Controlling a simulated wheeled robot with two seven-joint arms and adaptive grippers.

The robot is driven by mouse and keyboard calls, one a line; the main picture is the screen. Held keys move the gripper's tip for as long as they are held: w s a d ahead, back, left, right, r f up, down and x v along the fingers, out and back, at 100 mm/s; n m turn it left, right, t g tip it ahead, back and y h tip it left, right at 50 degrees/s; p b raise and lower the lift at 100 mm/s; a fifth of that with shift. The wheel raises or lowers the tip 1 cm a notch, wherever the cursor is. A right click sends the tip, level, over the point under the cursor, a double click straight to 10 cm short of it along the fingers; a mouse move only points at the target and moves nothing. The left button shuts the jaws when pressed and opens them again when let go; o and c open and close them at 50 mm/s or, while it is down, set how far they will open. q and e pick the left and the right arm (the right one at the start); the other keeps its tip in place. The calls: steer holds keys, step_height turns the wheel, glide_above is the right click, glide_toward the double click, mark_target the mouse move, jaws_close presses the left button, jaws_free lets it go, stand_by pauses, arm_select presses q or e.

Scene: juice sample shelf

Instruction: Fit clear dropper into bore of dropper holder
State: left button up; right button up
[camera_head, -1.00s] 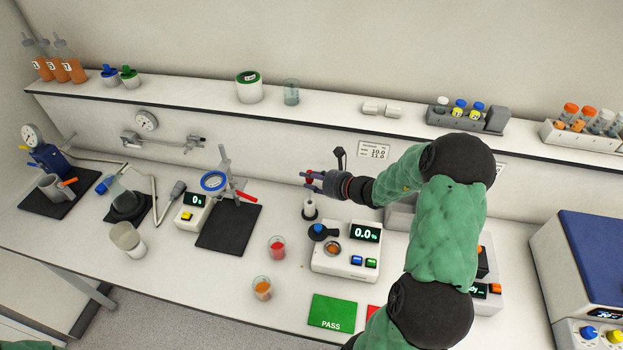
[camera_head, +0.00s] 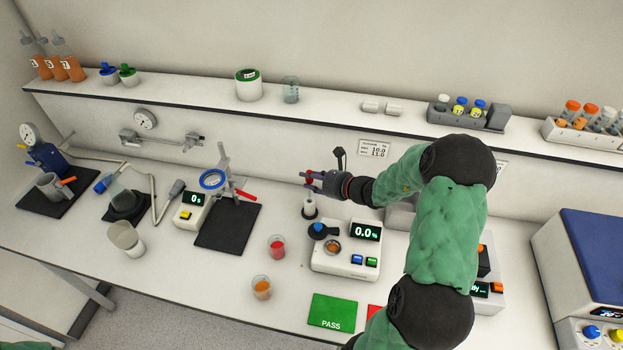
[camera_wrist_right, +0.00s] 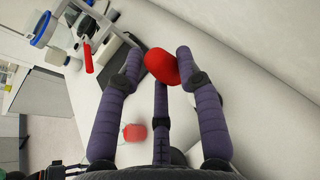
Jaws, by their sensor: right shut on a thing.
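My right gripper (camera_head: 315,178) is shut on the clear dropper, whose red bulb (camera_wrist_right: 160,65) sits between the purple fingers in the right wrist view. The dropper's clear tube cannot be made out in either view. My left gripper is not in view.
A cup of red liquid (camera_head: 277,247) and a cup of orange liquid (camera_head: 261,288) stand to the left. A black mat (camera_head: 228,228) with a clamp stand lies further left. The wall shelf (camera_head: 330,115) runs behind.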

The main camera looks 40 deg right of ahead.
steer(key=shift+f+b, duration=2.9)
steer(key=shift+f, duration=0.15)
stand_by(0.8)
steer(key=o, duration=0.8)
steer(key=shift+s, duration=0.1)
steer(key=v, duration=1.1)
steer(key=shift+s+d+r, duration=0.1)
steer(key=shift+s+r, duration=0.1)
steer(key=shift+s, duration=0.15)
